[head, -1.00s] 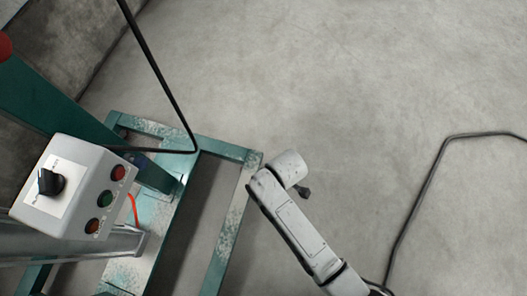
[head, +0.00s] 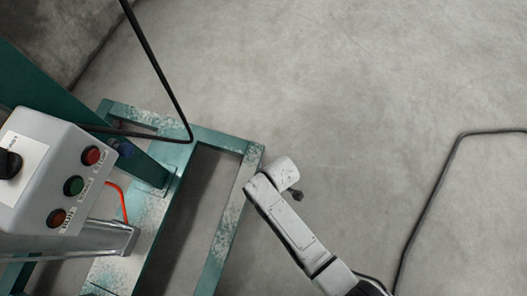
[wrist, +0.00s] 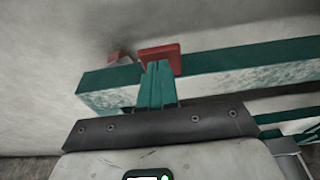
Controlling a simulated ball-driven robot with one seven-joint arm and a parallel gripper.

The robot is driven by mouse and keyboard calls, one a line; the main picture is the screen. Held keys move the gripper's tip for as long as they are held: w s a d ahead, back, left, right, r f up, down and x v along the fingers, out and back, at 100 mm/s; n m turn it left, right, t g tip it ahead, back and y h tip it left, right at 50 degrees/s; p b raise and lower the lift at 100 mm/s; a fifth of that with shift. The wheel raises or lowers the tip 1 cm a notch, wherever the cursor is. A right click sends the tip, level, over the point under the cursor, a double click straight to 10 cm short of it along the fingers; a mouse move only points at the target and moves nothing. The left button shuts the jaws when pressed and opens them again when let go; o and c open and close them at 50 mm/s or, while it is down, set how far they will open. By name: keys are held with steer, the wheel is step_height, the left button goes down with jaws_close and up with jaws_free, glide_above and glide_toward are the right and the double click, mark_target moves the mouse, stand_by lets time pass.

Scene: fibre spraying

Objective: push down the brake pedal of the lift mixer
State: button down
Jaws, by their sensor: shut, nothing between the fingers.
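The lift mixer's teal frame (head: 222,235) fills the lower left of the head view. A flat red pedal (wrist: 163,51) sits at a teal beam (wrist: 225,75) of the frame in the wrist view. My gripper (wrist: 157,66) is shut and empty, its teal fingers pointing at the pedal and overlapping its lower edge in the picture. I cannot tell whether they touch. In the head view my white arm comes down beside the frame's right corner. The pedal and my fingertips do not show there.
The mixer's grey control box (head: 50,175) with coloured buttons stands at left. A black cable (head: 160,75) hangs down to the frame. Another cable (head: 430,200) lies on the floor at right. The concrete floor between is clear.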

steer(key=shift+f, duration=0.15)
steer(key=shift+s+d+f+t+y+p, duration=0.25)
steer(key=shift+d+f+y, duration=0.25)
steer(key=shift+y, duration=0.3)
steer(key=shift+d+f+t+y, duration=0.1)
steer(key=shift+f+t+y, duration=0.25)
steer(key=shift+y, duration=0.35)
steer(key=shift+r, duration=0.15)
steer(key=shift+r+p, duration=0.55)
steer(key=shift+r, duration=0.15)
